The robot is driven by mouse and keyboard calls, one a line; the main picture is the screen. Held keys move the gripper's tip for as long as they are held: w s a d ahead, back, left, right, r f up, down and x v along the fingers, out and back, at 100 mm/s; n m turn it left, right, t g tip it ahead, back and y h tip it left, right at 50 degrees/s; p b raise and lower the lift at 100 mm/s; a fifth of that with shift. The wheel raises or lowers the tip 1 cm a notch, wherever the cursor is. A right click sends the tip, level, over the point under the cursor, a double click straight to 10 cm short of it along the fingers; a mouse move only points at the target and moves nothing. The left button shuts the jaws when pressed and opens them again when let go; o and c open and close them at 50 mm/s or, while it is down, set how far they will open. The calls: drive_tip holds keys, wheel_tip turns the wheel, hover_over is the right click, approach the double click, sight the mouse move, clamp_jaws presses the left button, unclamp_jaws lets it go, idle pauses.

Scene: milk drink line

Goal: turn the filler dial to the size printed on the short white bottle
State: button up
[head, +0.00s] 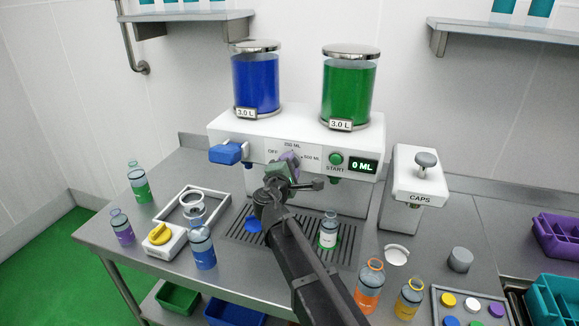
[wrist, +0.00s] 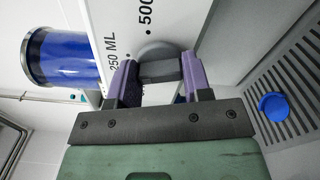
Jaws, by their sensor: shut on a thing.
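My gripper (head: 290,157) is at the front of the white filler (head: 233,130), over its dial. In the wrist view its purple fingers (wrist: 160,68) are shut on the dark grip of the dial (wrist: 158,49). The panel prints OFF, 250 ML and 500 ML around the dial. My gripper hides most of the dial in the head view, so I cannot tell which mark it points to. The display (head: 362,165) reads 0 ML. A short bottle with a white band (head: 328,238) and some green stands on the drip grate; its print is too small to read.
A blue lever (head: 226,153) and a green START button (head: 336,159) flank the dial. A blue disc (head: 253,224) lies on the grate. Bottles stand at left, including a blue one (head: 203,250), and an orange one (head: 368,290) stands at right. A caps dispenser (head: 418,180) is to the right.

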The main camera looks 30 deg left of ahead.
drive_tip(key=shift+m, duration=1.7)
drive_tip(key=shift+a, duration=0.1)
drive_tip(key=o, duration=0.9)
drive_tip(key=shift+w, duration=0.1)
drive_tip(key=v, duration=1.1)
